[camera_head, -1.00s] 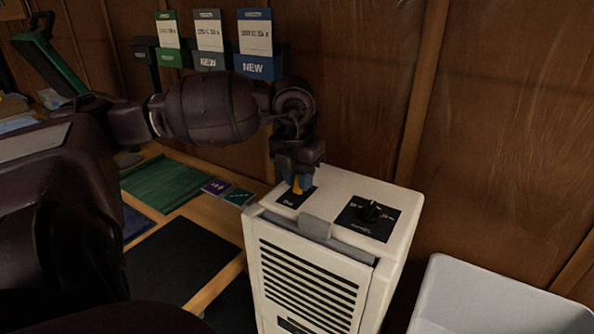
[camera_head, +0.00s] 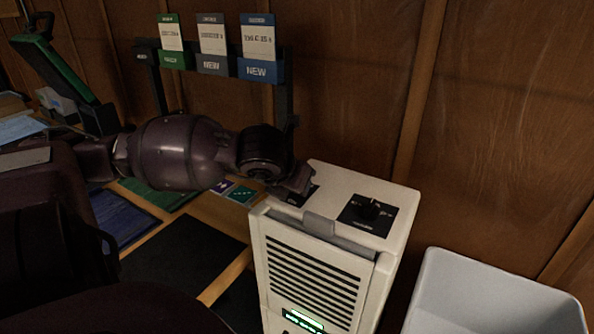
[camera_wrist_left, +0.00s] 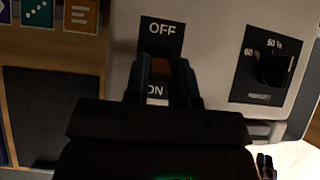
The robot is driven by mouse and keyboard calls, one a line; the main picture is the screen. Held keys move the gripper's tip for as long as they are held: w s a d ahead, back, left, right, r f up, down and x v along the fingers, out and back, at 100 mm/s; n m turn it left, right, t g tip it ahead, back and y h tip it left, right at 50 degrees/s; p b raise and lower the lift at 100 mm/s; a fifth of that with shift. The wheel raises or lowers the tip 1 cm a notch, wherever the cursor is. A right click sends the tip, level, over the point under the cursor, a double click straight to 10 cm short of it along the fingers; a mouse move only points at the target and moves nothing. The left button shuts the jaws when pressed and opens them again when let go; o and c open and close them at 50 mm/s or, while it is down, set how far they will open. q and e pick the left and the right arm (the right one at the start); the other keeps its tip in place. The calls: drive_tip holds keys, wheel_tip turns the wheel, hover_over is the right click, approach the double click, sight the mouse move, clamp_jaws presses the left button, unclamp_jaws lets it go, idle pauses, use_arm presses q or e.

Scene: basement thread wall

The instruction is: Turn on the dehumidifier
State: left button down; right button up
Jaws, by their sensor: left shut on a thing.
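The white dehumidifier (camera_head: 343,183) stands against the wood wall, with a slatted front. A green display (camera_head: 303,320) is lit low on its front. My left gripper (camera_head: 303,184) is at the black switch plate on its top. In the left wrist view the plate (camera_wrist_left: 162,28) reads OFF at the far end and ON at the near end. The left fingers (camera_wrist_left: 167,68) are shut on the orange-brown switch lever (camera_wrist_left: 176,76) between these labels, which is mostly hidden by them. A black dial (camera_head: 370,211) sits beside it, with percent marks. My right gripper is not in view.
A light grey bin (camera_head: 490,300) stands to the right of the dehumidifier. A rack of tagged cards (camera_head: 256,70) hangs on the wall behind my left arm. A wooden table with mats (camera_head: 120,220) is at the left.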

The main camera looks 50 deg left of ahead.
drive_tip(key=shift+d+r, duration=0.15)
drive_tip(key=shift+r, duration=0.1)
use_arm(q)
drive_tip(key=c, duration=1.1)
unclamp_jaws()
drive_tip(key=shift+o, duration=0.7)
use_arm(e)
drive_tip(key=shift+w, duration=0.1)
use_arm(q)
drive_tip(key=p+v, duration=0.5)
drive_tip(key=v, duration=0.5)
drive_tip(key=shift+s+r+p, duration=0.2)
drive_tip(key=shift+s+p, duration=0.1)
drive_tip(key=shift+p, duration=0.1)
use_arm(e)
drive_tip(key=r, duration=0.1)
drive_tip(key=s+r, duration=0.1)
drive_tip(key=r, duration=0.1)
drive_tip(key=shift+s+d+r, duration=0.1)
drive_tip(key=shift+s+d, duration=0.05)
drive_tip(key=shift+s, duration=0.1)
use_arm(q)
drive_tip(key=shift+d, duration=0.15)
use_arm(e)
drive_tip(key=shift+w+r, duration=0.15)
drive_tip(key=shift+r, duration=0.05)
